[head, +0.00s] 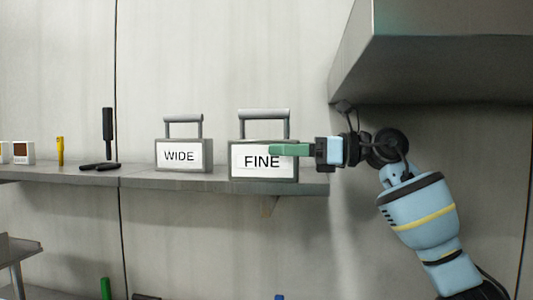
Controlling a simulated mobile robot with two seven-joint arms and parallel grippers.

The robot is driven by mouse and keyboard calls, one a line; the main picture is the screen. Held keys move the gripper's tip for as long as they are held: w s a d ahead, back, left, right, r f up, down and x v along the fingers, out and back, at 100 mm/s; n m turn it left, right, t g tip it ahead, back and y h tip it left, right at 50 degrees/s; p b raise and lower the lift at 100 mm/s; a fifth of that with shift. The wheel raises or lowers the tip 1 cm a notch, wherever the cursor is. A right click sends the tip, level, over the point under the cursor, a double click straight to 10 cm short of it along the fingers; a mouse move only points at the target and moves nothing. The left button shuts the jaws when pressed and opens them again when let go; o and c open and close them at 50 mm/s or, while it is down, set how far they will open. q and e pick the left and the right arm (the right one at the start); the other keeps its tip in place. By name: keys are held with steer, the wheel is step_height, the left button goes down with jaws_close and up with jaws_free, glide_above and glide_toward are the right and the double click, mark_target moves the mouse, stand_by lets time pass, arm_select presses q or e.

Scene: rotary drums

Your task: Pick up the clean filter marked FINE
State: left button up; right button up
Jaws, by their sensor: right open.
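The filter marked FINE (245,173) is a grey box with a white label and a bar handle (264,114) on top. It stands upright at the right end of a grey shelf. My right gripper (288,149) comes in from the right, its green fingers in front of the upper right of the FINE label, below the handle. It is open and nothing shows between its fingers. I cannot tell whether it touches the box. A similar filter marked WIDE (179,156) stands to the left, apart from it. My left gripper is not in view.
The grey shelf (165,180) also holds black tools (107,125), a yellow tool (60,151) and a small white device (23,152) further left. A large metal hood (440,50) overhangs at the upper right, above my right arm. A lower rack (15,250) stands at left.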

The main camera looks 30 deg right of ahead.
steer(key=shift+x, duration=1.15)
steer(key=shift+d, duration=0.1)
steer(key=c, duration=1.1)
steer(key=shift+c, duration=0.4)
steer(key=shift+s+r, duration=0.1)
steer(key=shift+r, duration=0.05)
